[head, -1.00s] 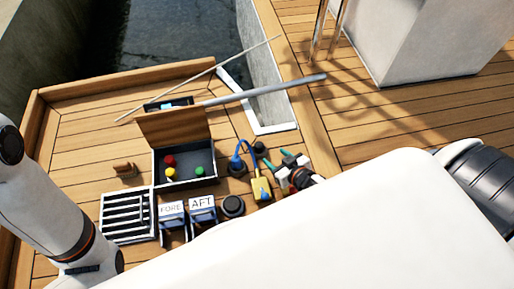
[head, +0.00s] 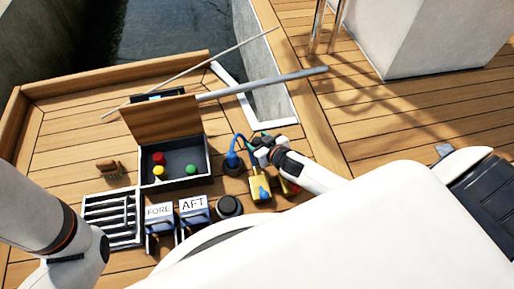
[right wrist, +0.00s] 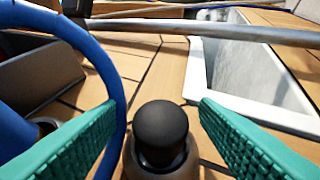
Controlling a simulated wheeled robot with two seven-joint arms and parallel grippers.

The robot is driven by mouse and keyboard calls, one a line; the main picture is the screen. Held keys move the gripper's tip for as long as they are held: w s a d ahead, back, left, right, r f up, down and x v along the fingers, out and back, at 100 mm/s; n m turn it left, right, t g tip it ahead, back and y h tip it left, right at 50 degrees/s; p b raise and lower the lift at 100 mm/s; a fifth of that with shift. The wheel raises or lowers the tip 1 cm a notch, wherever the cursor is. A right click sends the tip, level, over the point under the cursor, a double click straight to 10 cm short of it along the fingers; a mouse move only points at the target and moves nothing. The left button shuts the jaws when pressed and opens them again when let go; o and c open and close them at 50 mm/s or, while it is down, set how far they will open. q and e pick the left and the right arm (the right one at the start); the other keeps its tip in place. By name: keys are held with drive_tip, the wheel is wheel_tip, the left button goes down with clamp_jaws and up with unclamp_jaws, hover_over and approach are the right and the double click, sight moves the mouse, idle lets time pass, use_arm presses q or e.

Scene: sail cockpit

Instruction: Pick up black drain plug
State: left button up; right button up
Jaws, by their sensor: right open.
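A black round-topped plug (right wrist: 160,130) stands upright between my right gripper's teal fingers in the right wrist view, with gaps on both sides. A brownish surface shows around its lower part. My right gripper (head: 262,143) is open and empty, and it covers the plug in the head view. A blue hose (right wrist: 112,90) arches close to the left finger in the wrist view; it also shows in the head view (head: 243,141). My left arm shows at the lower left of the head view, but its gripper is not seen.
A yellow piece (head: 259,187) sits near my right gripper. A grey pole (head: 270,81) lies beyond.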

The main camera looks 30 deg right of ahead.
drive_tip(key=shift+w+f, duration=0.1)
drive_tip(key=shift+w, duration=0.15)
drive_tip(key=shift+c, duration=0.3)
drive_tip(key=c, duration=1)
